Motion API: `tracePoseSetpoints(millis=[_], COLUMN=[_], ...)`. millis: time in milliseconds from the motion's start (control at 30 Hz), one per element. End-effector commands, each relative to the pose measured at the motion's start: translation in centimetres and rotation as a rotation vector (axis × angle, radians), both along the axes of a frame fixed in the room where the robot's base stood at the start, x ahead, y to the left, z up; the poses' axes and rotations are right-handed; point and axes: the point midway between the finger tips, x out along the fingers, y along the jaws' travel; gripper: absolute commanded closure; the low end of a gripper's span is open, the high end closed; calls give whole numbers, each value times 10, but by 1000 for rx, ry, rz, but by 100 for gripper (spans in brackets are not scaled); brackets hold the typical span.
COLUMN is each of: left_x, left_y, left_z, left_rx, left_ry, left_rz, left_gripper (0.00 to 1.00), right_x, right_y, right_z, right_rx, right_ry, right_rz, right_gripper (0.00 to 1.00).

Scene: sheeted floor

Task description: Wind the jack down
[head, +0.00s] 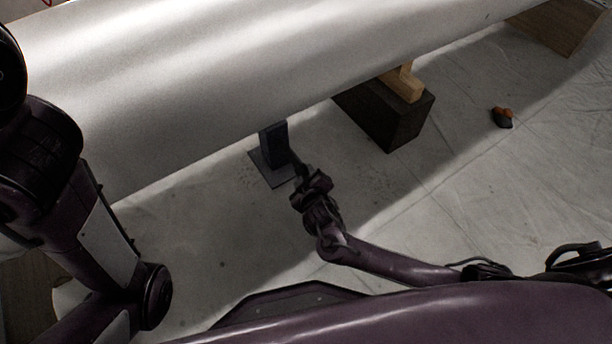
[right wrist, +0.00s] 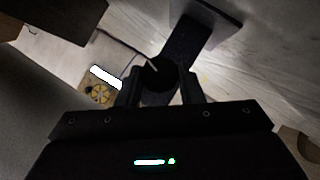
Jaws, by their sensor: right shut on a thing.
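The jack (head: 275,146) is a dark upright post on a flat square base plate (head: 262,170), under the edge of a big pale cylinder. In the right wrist view the jack's dark post (right wrist: 187,42) runs up to its plate. My right gripper (head: 302,178) is beside the jack, on its near right side. In the wrist view its fingers (right wrist: 160,88) are shut on a dark rounded part, the jack's crank handle (right wrist: 156,72); the fingers partly hide it. My left arm shows at the left, but its gripper is out of view.
The big pale cylinder (head: 230,75) spans the scene above the floor. A dark block (head: 392,120) with a wooden wedge (head: 402,84) stands under it, right of the jack. A small dark and orange object (head: 502,117) lies on the sheeted floor. Open floor (head: 470,200) lies to the right.

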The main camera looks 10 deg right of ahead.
Motion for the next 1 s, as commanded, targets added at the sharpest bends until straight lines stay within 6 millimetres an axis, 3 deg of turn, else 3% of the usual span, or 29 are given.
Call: tracePoseSetpoints(millis=[67, 100, 267, 567, 1000], left_x=[0, 0, 0, 0, 0], left_y=[0, 0, 0, 0, 0], left_z=[0, 0, 0, 3, 40], left_rx=[0, 0, 0, 0, 0], left_ry=[0, 0, 0, 0, 0], left_rz=[0, 0, 0, 0, 0], left_gripper=[64, 64, 64, 64, 64], right_x=[-1, -1, -1, 0, 2], right_y=[0, 0, 0, -1, -7], right_z=[-1, -1, -1, 2, 4], right_rx=[0, 0, 2, 19, 525], right_ry=[3, 3, 2, 6, 189], right_rz=[3, 3, 2, 0, -3], right_gripper=[86, 65, 44, 44, 44])
